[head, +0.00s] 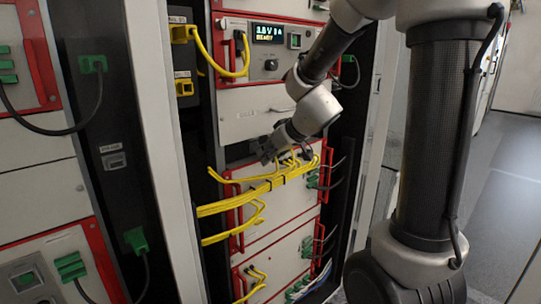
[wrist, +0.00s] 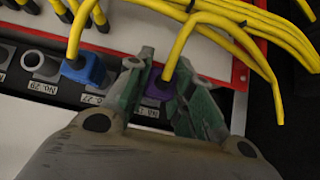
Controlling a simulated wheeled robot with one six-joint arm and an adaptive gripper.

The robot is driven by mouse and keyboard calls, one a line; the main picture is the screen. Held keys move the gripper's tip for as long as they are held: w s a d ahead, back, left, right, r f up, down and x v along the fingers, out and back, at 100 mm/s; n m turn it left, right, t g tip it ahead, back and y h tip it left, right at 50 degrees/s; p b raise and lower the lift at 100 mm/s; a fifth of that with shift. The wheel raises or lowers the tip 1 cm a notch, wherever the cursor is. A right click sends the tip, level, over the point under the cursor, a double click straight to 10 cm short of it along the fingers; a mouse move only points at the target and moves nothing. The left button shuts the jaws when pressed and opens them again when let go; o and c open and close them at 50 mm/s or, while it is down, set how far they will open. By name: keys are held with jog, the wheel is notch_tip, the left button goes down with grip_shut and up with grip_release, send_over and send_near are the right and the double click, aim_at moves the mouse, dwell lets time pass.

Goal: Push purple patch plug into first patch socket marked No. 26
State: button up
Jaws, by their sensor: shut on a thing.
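The purple patch plug (wrist: 157,88) is between the green-padded fingers of my gripper (wrist: 163,92), which is shut on it. A yellow cable (wrist: 180,50) rises from the plug. The plug is at the dark socket strip, above a label (wrist: 147,112) whose number is partly hidden by a finger. I cannot tell how deep the plug sits in the socket; the fingers hide its mouth. In the head view my gripper (head: 270,153) is at the red-framed cabinet panel, by the yellow cables, and the plug cannot be made out there.
A blue plug (wrist: 86,70) with its own yellow cable sits just left of my gripper. An open grey socket (wrist: 40,65) above label No. 29 (wrist: 42,86) is farther left. A bundle of yellow cables (head: 245,200) crosses the panel front close to my gripper.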

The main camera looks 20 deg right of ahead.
jog(key=shift+w, duration=0.25)
jog(key=o, duration=0.9)
jog(key=v, duration=1.2)
jog(key=shift+s+d+f+m+g+h, duration=0.6)
jog(key=shift+s+d+g, duration=0.2)
jog(key=shift+s, duration=2.7)
jog(key=shift+s+d+f+m+g+h, duration=0.5)
jog(key=shift+s+d+m+g, duration=0.3)
jog(key=shift+s, duration=2.65)
jog(key=shift+s+d+f+m+g+h, duration=0.6)
jog(key=shift+s+d, duration=0.25)
jog(key=shift+s, duration=2.65)
